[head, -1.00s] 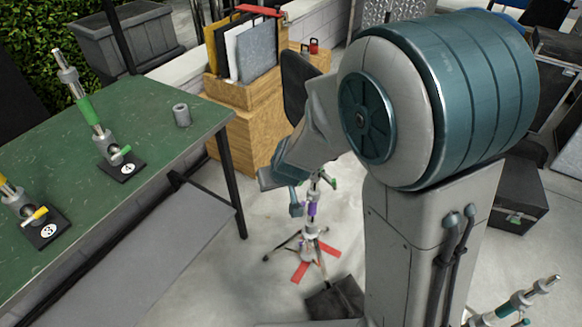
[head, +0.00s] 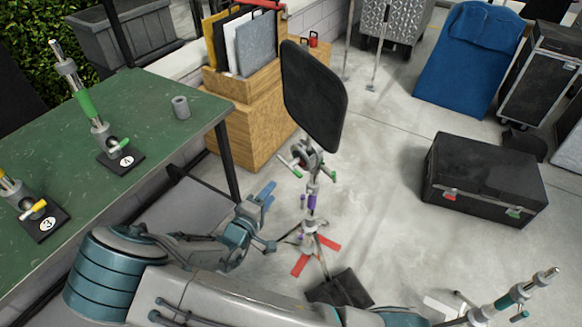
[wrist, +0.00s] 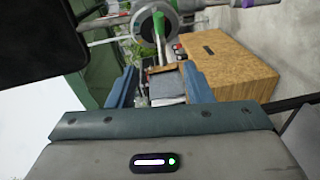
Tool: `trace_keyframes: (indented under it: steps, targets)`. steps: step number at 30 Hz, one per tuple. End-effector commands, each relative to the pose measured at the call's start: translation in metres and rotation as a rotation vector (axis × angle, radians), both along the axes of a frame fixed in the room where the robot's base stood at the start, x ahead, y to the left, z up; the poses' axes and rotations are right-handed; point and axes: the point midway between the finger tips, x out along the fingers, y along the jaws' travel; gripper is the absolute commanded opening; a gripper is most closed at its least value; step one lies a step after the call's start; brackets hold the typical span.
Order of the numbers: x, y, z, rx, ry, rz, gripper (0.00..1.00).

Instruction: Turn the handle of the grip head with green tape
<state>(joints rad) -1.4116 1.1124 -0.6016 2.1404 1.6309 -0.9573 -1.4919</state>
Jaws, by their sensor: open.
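A stand holds up a grip head (head: 306,158) with green-marked handles, just below a black flag panel (head: 315,95); purple tape (head: 312,203) is lower on the stand. In the wrist view the grip head's round disc (wrist: 150,20) and a green handle (wrist: 160,24) show at the top, beyond the fingers. My gripper (head: 267,196) is open and empty, left of the stand and below the grip head, apart from it. On the table (head: 165,140), a post marked 4 also has green tape (head: 85,103).
Another post with a yellow handle (head: 36,208) stands at the table's left. A wooden crate (head: 245,135) is behind my gripper. A black case (head: 485,180) lies on the floor to the right. The floor between stand and case is clear. A teal-taped post (head: 510,300) is at lower right.

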Motion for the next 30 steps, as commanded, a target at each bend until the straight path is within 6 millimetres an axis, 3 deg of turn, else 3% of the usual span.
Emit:
trace_keyframes:
  steps: [5,19,24,30]
  targets:
    - [0.015,-0.01,0.0,-0.012,-0.008,-0.004,0.46]
    - [0.096,-0.056,-0.007,-0.008,-0.006,-0.001,0.46]
    - [0.112,-0.065,-0.009,-0.007,-0.004,0.0,0.46]
    - [0.118,-0.068,-0.009,-0.006,-0.005,0.001,0.46]
